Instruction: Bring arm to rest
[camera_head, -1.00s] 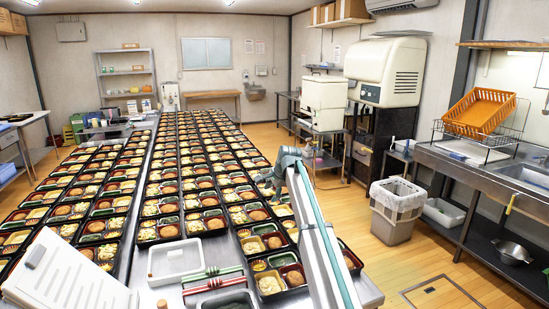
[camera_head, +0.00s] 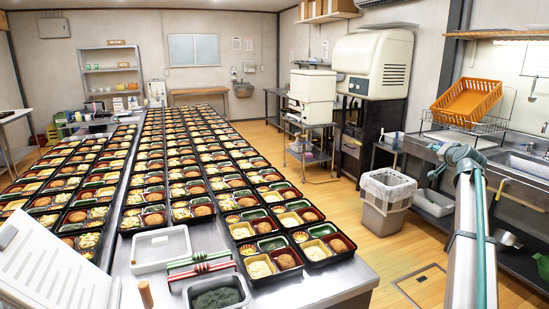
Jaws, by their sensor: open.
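My arm rises from the lower right of the head view, with its grey and teal links in front of the sink counter. My gripper (camera_head: 437,172) is at the far end of the arm, small and partly hidden by my wrist. It is open, and I see nothing held in it. It is over the floor side, right of the bento table (camera_head: 330,284) and apart from it. Rows of bento trays (camera_head: 328,250) with food cover most of the table.
A white tray (camera_head: 160,250), red and green tongs (camera_head: 200,264) and a steel container (camera_head: 216,293) are at the table's near end. A bin (camera_head: 386,203) stands on the floor. The sink counter (camera_head: 500,172) with an orange basket (camera_head: 470,101) is close to my arm.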

